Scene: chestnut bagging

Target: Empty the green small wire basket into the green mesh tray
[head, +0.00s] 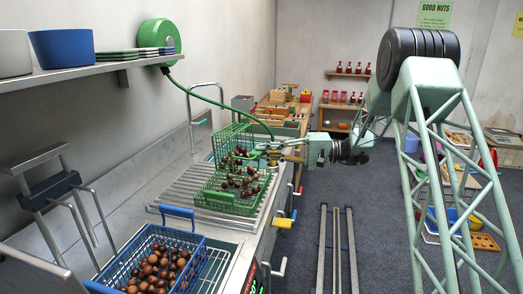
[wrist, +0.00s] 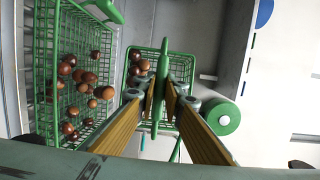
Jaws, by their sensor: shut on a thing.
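My gripper (head: 270,147) is shut on the green handle of the small wire basket (head: 229,136). The basket is held tilted at the back edge of the green mesh tray (head: 226,204). Chestnuts show in the basket's lower part, and more lie over the tray below. Whether some are in mid-fall I cannot tell. In the wrist view, my gripper (wrist: 161,88) has the handle (wrist: 162,60) between its fingers. The basket (wrist: 180,62) is behind them with a few chestnuts at its left side. The tray (wrist: 52,22) with several chestnuts is at the left.
A blue wire basket (head: 118,262) full of chestnuts stands in front, nearer the camera. A grey two-pronged rack (head: 55,185) is at the left. A green hose (head: 205,98) runs from a round green reel (head: 158,38) towards my gripper. Lever handles (head: 282,223) stick out along the counter's right edge.

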